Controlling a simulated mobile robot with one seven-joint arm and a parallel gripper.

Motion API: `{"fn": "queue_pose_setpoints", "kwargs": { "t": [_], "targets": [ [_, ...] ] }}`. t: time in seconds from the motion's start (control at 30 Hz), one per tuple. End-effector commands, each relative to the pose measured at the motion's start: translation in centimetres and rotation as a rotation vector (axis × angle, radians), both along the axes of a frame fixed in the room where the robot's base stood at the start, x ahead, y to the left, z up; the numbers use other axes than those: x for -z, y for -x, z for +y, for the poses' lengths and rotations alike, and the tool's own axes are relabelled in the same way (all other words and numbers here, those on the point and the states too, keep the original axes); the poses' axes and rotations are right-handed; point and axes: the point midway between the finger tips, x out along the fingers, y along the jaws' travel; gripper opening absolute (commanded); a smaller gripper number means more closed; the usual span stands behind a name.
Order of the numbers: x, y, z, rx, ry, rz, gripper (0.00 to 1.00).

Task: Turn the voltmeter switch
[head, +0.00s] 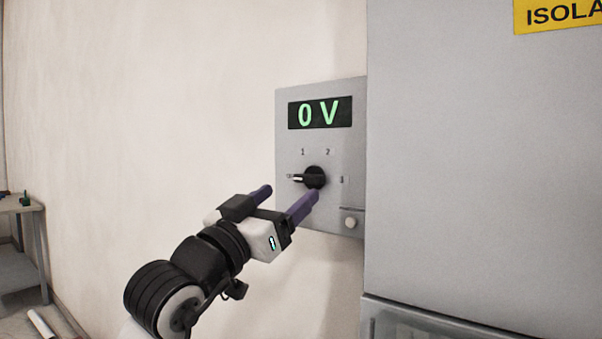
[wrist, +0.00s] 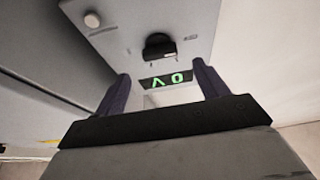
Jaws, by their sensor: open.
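The voltmeter panel (head: 345,140) is a grey plate on the wall with a green "0 V" display (head: 320,113). Its black rotary switch (head: 316,178) sits below the display, with its pointer to the left; marks 1, 2 and 3 stand around it. My gripper (head: 286,195) is in front of the panel, below and left of the switch, its two purple fingers apart with nothing between them. In the wrist view the panel appears upside down, and the switch (wrist: 160,47) lies beyond the open fingers (wrist: 164,82), apart from them.
A large grey cabinet (head: 480,160) stands right beside the panel, with a yellow sign (head: 556,14) at its top. A small round knob (head: 350,222) is at the panel's lower right. A workbench (head: 20,207) is at far left. The wall left of the panel is clear.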

Motion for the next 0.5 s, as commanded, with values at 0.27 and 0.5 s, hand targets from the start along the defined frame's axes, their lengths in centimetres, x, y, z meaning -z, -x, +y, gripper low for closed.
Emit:
{"fn": "queue_pose_setpoints", "kwargs": {
  "t": [0.27, 0.5],
  "targets": [
    [-2.0, -3.4, -2.5, 0.002, 0.000, 0.000, 0.73],
    [-2.2, -4.2, -3.1, 0.000, 0.001, -0.001, 0.73]
  ]
}}
